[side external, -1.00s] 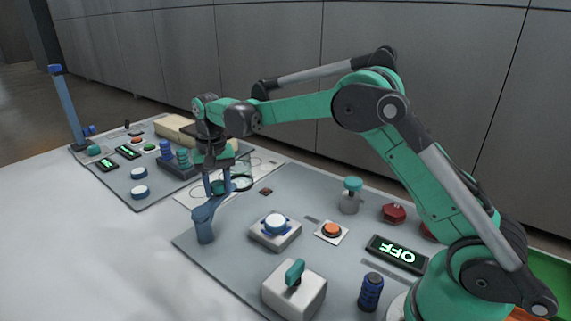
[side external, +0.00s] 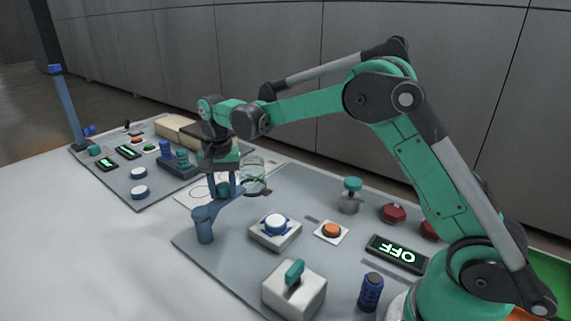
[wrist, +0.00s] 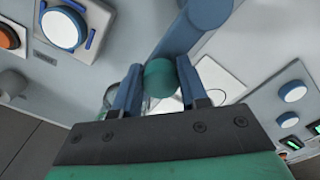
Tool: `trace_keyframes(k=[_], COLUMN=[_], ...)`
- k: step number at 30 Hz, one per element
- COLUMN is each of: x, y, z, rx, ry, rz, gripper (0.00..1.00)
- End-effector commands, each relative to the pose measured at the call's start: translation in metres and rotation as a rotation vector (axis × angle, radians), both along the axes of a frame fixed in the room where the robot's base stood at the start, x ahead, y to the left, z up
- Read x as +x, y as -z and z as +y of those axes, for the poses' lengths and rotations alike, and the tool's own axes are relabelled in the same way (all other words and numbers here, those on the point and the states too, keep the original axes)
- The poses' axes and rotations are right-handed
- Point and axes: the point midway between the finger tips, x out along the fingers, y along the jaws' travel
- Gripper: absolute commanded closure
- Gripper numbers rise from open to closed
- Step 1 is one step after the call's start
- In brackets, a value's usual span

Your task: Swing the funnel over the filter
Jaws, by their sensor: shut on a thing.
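A blue swing arm (side external: 231,194) reaches from a blue post (side external: 204,226) and carries a clear glass funnel (side external: 254,174) at its far end. My gripper (side external: 223,186) is shut on the teal knob (wrist: 160,79) on this arm; the knob sits between the two blue fingers in the wrist view. My left finger in that view partly hides the funnel. A white round disc (side external: 275,221) between blue brackets sits on a pale block, right of and nearer than the funnel; I cannot tell for sure that it is the filter. The funnel is not above this disc.
An orange button (side external: 331,230), a teal-topped post (side external: 352,190) and an OFF display (side external: 397,254) stand on the right. A white block with a teal lever (side external: 294,289) stands in front. A second panel (side external: 140,180) with buttons and displays lies at the left.

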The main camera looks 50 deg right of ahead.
Motion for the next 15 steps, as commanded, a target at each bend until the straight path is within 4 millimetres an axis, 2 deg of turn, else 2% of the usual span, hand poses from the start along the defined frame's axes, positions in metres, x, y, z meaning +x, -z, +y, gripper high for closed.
trace_keyframes(k=[15], x=[-0.028], y=[-0.001], z=[0.007], rx=[-0.002], ry=[0.481], rz=[0.000], gripper=[1.00])
